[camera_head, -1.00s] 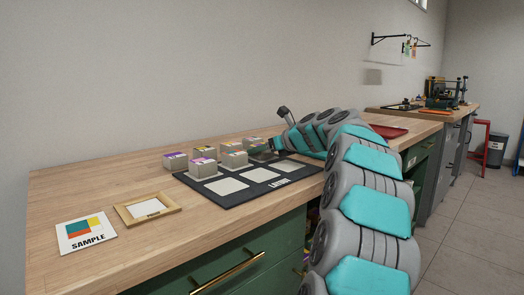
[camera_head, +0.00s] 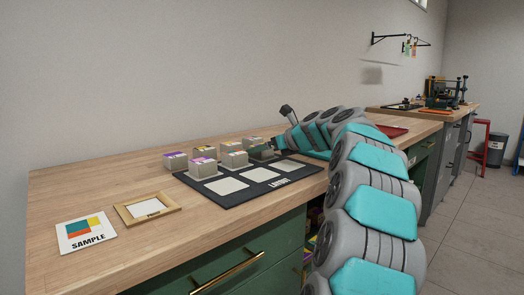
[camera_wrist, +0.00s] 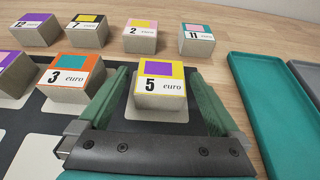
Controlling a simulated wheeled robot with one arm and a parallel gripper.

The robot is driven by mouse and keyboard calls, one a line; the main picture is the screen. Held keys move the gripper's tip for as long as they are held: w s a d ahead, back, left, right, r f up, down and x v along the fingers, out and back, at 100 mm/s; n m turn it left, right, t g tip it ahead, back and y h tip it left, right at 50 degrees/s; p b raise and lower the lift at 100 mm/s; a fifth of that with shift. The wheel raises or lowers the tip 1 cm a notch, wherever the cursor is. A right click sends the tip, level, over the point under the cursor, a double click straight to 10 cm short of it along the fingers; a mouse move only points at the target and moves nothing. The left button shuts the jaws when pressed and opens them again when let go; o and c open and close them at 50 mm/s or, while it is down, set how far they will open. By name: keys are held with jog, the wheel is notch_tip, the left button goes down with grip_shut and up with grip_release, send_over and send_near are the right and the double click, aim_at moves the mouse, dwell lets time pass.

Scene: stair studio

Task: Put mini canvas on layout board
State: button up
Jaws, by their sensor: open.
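The dark layout board (camera_head: 232,199) lies on the wooden bench with several pale squares. It also shows in the wrist view (camera_wrist: 101,122). Mini canvases are small grey blocks with coloured, priced tops. The 5 euro canvas (camera_wrist: 161,87), yellow and purple, sits on a pale square. My gripper (camera_wrist: 168,90) is open, its green fingers on either side of this canvas with gaps visible. The 3 euro canvas (camera_wrist: 74,80), orange-topped, is on the board just left of the left finger. In the head view my gripper (camera_head: 264,151) is at the board's far right, its fingers small there.
Behind the board stand canvases marked 7 (camera_wrist: 87,31), 2 (camera_wrist: 141,37) and 11 (camera_wrist: 197,40). A teal tray (camera_wrist: 270,110) lies right of my gripper. A sample card (camera_head: 86,233) and wooden frame (camera_head: 147,209) lie at front left, with clear bench around them.

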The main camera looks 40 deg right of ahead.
jog(key=v, duration=1.1)
